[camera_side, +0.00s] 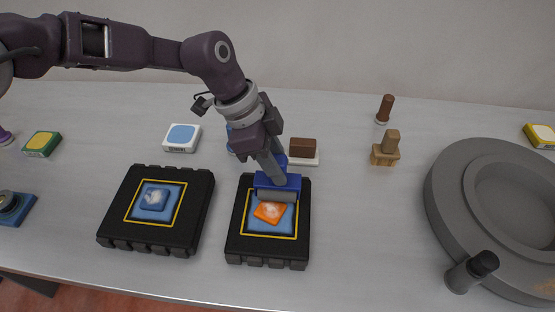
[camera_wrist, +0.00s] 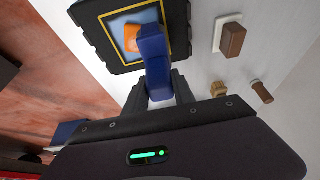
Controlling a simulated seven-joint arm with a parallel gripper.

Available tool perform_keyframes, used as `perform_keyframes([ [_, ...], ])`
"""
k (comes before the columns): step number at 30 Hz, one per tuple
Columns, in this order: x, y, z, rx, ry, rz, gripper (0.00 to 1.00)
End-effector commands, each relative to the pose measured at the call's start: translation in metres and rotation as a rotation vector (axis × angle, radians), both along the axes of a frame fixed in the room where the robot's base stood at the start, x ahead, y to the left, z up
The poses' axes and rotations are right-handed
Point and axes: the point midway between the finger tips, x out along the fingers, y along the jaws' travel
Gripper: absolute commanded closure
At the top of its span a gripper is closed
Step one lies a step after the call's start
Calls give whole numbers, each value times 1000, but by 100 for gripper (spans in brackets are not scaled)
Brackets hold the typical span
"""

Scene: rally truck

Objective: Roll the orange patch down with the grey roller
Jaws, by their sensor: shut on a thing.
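My gripper (camera_side: 273,168) is shut on the blue handle of the grey roller (camera_side: 278,195). The roller is over the right black tread block, at the far edge of the orange patch (camera_side: 270,211); I cannot tell whether it presses on it. The patch lies tilted inside a yellow-outlined blue square, with a pale smear on top. In the wrist view my gripper (camera_wrist: 160,98) holds the roller's blue body (camera_wrist: 154,55), which hides the grey cylinder and part of the orange patch (camera_wrist: 131,38).
A second black tread block (camera_side: 190,232) with a blue patch (camera_side: 154,197) lies to the left. Behind are a blue-topped box (camera_side: 181,138) and a brown block on a white base (camera_side: 303,150). Wooden-handled tools (camera_side: 386,150) and a large grey tyre-like ring (camera_side: 452,210) are to the right.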

Motion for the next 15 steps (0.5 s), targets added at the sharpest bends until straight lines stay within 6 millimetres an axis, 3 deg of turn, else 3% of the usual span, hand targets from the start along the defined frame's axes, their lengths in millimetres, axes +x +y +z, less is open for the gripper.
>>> perform_keyframes([
  [8, 0, 0, -3, -2, -1, 0, 100],
  [15, -21, 9, -1, -2, 0, 1, 100],
])
